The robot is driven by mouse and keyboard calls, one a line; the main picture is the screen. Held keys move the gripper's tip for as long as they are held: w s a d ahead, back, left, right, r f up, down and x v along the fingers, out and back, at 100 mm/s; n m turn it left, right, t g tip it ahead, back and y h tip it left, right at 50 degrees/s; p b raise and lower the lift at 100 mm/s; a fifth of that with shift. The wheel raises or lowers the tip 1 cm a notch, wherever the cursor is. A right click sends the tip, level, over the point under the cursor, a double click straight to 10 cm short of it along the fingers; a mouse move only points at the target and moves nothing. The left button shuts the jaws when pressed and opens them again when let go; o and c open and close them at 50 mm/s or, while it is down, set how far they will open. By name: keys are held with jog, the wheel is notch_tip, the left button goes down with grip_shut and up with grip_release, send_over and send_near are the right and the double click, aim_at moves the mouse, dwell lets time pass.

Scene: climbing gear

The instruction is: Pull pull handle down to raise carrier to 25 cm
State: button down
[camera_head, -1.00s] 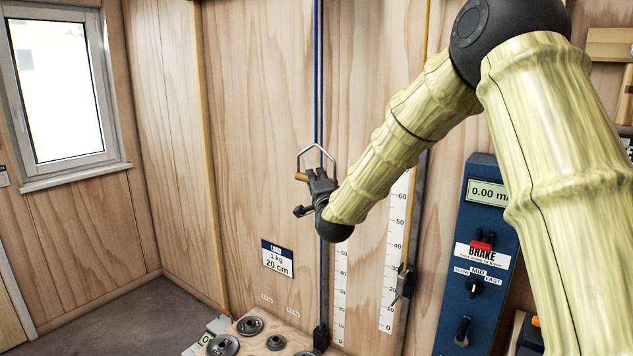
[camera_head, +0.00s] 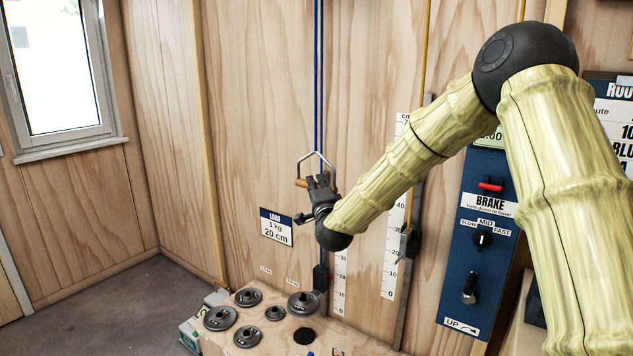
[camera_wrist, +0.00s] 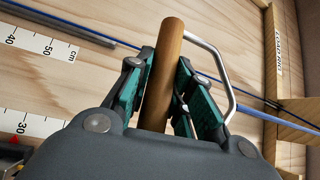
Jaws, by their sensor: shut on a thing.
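The pull handle (camera_head: 302,183), a wooden bar in a grey metal bail, hangs on the blue rope (camera_head: 319,85). My gripper (camera_head: 319,185) is shut on the bar. In the wrist view, the green pads of my gripper (camera_wrist: 160,95) lie on both sides of the wooden bar of the handle (camera_wrist: 163,70), and the bail bends to the right. A black block (camera_head: 320,278), apparently the carrier, sits on the rail by the left scale (camera_head: 340,285), roughly level with the 20 mark. The exact reading is too small to tell.
A second dark block (camera_head: 410,243) sits by the right scale (camera_head: 389,270). A blue panel (camera_head: 458,285) has a red brake switch (camera_head: 491,185) and a speed knob (camera_head: 482,239). Several weight plates (camera_head: 248,297) lie on the bench below.

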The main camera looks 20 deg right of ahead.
notch_tip(320, 180, down, 8)
jog(key=b, duration=0.3)
jog(key=shift+r+b, duration=0.2)
jog(key=shift+b, duration=0.15)
jog(key=c, duration=1.3)
grip_release()
jog(key=shift+o, duration=0.2)
jog(key=shift+r, duration=0.15)
jog(key=shift+s, duration=0.15)
jog(key=s+a+f, duration=0.1)
jog(key=s, duration=1)
jog(key=shift+s+a+f, duration=0.25)
jog(key=shift+s+f, duration=0.05)
jog(key=shift+f, duration=0.05)
